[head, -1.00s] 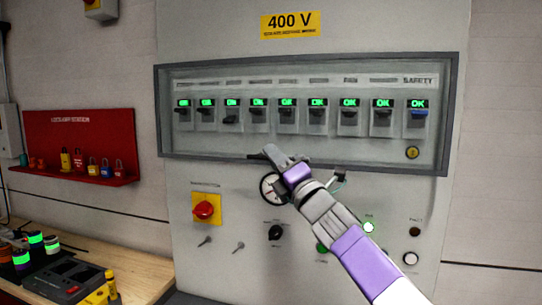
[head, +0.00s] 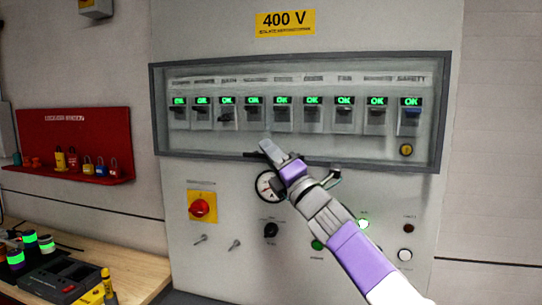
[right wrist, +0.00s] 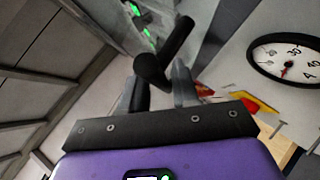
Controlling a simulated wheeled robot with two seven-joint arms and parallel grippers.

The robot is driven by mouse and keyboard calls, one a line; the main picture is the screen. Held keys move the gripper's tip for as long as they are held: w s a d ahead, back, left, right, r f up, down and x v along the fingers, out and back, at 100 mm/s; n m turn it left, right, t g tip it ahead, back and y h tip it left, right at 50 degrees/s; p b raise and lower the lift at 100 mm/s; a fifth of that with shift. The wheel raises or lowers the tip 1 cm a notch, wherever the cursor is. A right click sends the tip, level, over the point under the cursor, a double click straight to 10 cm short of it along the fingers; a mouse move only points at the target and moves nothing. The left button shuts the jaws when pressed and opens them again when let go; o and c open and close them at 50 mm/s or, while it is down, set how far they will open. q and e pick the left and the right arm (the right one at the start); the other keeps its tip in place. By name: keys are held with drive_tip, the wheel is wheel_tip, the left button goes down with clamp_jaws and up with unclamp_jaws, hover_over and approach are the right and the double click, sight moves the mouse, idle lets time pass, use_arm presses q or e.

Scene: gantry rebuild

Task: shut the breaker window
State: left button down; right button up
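The breaker window (head: 437,110) is a wide grey-framed pane over a row of breakers with green OK displays in the head view. It looks nearly flat to the cabinet; I cannot tell if a gap is left. My right gripper (head: 268,150) is at the middle of its lower edge, over dark handle parts. In the right wrist view a black bent handle (right wrist: 177,42) stands between or just beyond the gripper's two parted fingers (right wrist: 158,88). I cannot tell whether they clamp it. My left gripper is not in view.
Below the window are a round gauge (head: 268,186), a red knob on a yellow plate (head: 202,208), keys and buttons. A red lockout board (head: 75,140) hangs at left above a wooden bench (head: 125,262) with dark devices. The wall at right is clear.

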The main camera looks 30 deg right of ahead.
drive_tip(key=shift+w+d+f, duration=0.1)
drive_tip(key=shift+d+f, duration=0.1)
drive_tip(key=shift+f, duration=0.2)
drive_tip(key=shift+s+f+b, duration=0.2)
drive_tip(key=shift+s+b, duration=0.1)
drive_tip(key=a+b+v, duration=0.1)
drive_tip(key=v, duration=0.5)
drive_tip(key=shift+s+d+b, duration=0.4)
drive_tip(key=shift+s+d, duration=0.05)
drive_tip(key=shift+s, duration=0.05)
drive_tip(key=shift+r, duration=0.2)
